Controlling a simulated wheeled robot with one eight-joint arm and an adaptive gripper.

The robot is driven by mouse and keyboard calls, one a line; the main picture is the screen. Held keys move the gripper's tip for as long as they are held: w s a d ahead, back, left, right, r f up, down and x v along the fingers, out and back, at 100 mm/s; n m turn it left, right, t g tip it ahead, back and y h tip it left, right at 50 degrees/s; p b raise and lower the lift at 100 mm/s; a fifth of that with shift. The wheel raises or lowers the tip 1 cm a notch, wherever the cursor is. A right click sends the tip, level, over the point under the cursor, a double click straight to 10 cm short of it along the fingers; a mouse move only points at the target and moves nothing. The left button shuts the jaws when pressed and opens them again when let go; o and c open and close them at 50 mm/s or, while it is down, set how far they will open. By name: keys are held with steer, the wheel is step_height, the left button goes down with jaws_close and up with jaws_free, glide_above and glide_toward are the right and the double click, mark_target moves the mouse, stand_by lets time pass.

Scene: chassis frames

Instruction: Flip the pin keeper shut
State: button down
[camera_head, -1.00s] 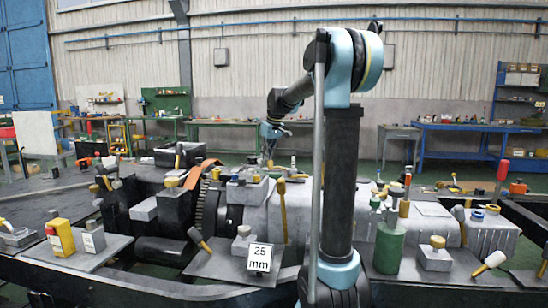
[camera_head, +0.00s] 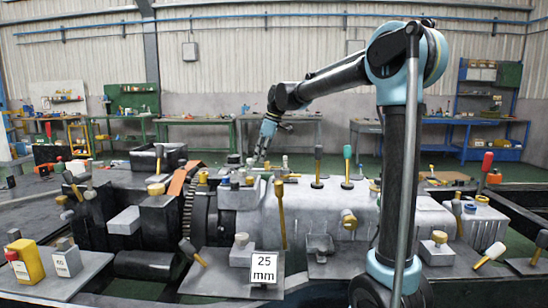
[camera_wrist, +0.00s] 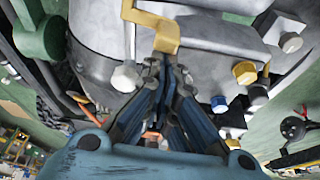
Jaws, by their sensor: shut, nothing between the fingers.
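The pin keeper is probably the yellow bent bracket (camera_wrist: 150,25) at the top centre of the wrist view, on a grey rounded housing (camera_wrist: 90,40); I cannot be sure of this. Its lower end stands just beyond my fingertips, and I cannot tell whether they touch it. My gripper (camera_wrist: 165,68) is shut and empty, its blue-grey fingers together and pointing at the bracket. In the head view my gripper (camera_head: 262,150) hangs low over the far side of the grey machine housing (camera_head: 320,205). The bracket cannot be made out in the head view.
Silver and yellow bolt heads (camera_wrist: 245,72) and a silver knob (camera_wrist: 125,77) lie close around my fingers. Several upright levers, including a yellow one (camera_head: 281,215), rise from the machine. A "25 mm" sign (camera_head: 264,268) stands in front.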

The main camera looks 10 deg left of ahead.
steer(key=shift+d, duration=0.1)
steer(key=shift+s, duration=0.15)
steer(key=shift+s+d, duration=0.15)
steer(key=shift+s, duration=0.5)
steer(key=v, duration=1)
steer(key=shift+w+f, duration=0.1)
stand_by(0.3)
